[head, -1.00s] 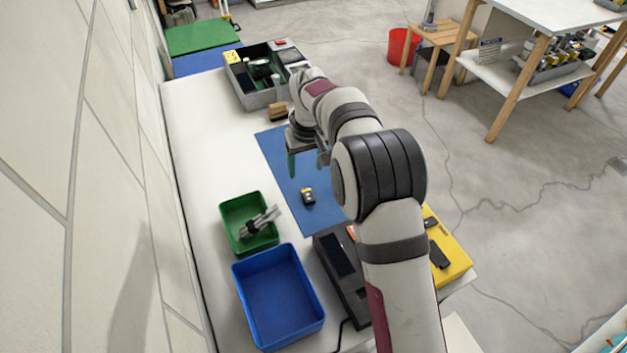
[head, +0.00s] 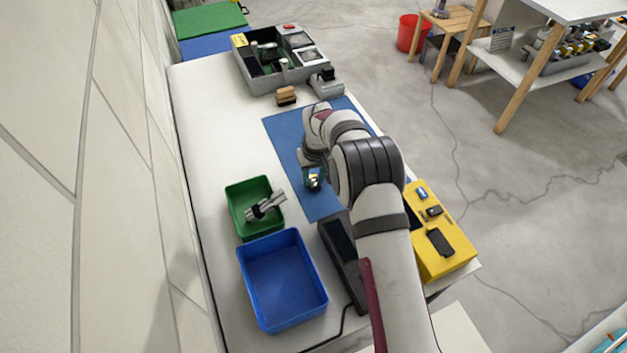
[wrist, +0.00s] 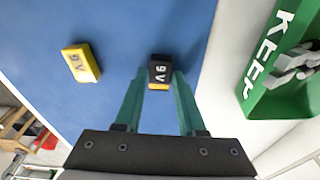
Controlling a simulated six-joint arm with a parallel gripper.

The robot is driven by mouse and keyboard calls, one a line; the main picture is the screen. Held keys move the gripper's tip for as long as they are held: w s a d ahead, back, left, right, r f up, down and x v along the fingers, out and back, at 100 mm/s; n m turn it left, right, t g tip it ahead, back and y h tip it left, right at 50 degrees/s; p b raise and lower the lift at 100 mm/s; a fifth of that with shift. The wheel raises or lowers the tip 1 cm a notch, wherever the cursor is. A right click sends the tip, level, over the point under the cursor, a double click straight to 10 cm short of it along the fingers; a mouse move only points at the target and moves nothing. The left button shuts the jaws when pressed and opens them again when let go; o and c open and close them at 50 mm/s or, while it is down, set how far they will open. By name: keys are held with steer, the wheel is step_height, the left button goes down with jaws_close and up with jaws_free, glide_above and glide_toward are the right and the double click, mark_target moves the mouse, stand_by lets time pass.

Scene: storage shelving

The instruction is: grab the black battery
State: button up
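The black battery (wrist: 160,72), marked 9V with a yellow-orange end, lies on the blue mat (wrist: 130,30). My gripper (wrist: 158,76) is open, with one green finger on each side of the black battery and a small gap showing at each side. A yellow 9V battery (wrist: 82,62) lies on the mat to the left in the wrist view. In the head view my gripper (head: 314,181) is low over the mat, and its fingers partly hide the batteries.
A green bin (head: 236,222) marked KEEP holds a grey metal part, and a blue bin (head: 262,320) beside it is empty. A grey box of parts (head: 262,88) and a brush (head: 286,96) sit at the far end. A yellow case (head: 452,262) lies at the right.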

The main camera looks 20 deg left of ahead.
jaws_close()
steer(key=shift+r, duration=0.15)
